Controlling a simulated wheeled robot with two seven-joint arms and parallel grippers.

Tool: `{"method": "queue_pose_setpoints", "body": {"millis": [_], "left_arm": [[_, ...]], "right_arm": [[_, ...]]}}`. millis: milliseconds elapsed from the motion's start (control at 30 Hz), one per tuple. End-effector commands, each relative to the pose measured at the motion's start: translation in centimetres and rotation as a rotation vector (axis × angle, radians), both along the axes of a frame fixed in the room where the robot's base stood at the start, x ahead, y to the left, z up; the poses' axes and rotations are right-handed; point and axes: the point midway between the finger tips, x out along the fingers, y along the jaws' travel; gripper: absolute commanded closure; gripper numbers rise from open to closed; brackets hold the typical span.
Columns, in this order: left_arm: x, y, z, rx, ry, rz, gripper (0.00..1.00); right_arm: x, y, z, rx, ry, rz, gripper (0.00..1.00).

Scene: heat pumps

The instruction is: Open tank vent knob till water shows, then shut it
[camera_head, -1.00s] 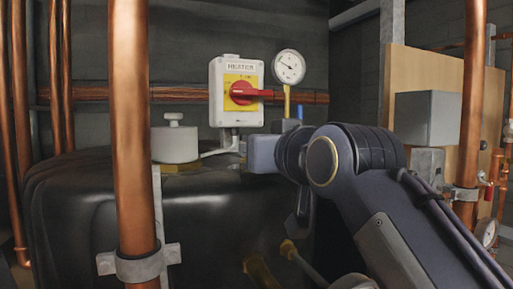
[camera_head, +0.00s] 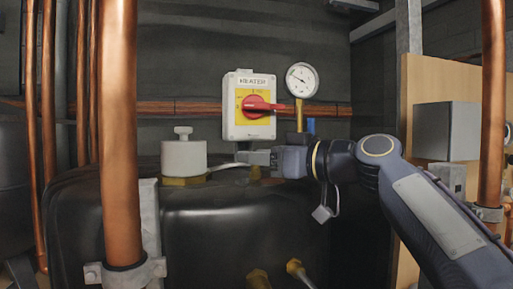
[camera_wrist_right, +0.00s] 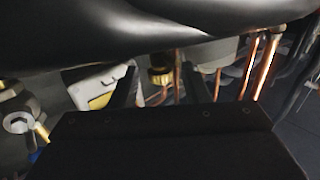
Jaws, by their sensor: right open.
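The black tank (camera_head: 230,225) stands in front of me. On its top left a white cylinder with a small knob (camera_head: 183,131) on it sits upright on a brass base; this looks like the vent. My right gripper (camera_head: 258,158) is open above the tank top, pointing left, to the right of the white cylinder and apart from it. In the right wrist view a brass fitting (camera_wrist_right: 160,75) shows between the two dark fingers, and the tank (camera_wrist_right: 150,30) fills the top. No water is visible. My left gripper is out of view.
A heater switch box (camera_head: 249,105) with a red handle and a pressure gauge (camera_head: 302,80) are behind the gripper. A thick copper pipe (camera_head: 118,140) stands close in front at left, another (camera_head: 493,100) at right. A grey box (camera_head: 447,131) is on the wooden board.

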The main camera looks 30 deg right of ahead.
Motion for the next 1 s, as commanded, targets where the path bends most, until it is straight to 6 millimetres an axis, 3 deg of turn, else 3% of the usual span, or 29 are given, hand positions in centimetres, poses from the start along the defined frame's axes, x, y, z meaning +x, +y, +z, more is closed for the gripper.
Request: {"method": "queue_pose_setpoints", "body": {"millis": [400,700,1000], "left_arm": [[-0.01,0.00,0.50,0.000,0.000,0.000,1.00],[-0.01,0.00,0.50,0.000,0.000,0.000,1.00],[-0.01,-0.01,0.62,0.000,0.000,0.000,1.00]], "right_arm": [[0.99,0.48,-0.09,0.000,0.001,-0.001,0.59],[0.96,0.48,-0.07,0.000,0.001,-0.001,0.98],[0.87,0.58,0.02,-0.001,0.000,-0.043,1.00]]}}
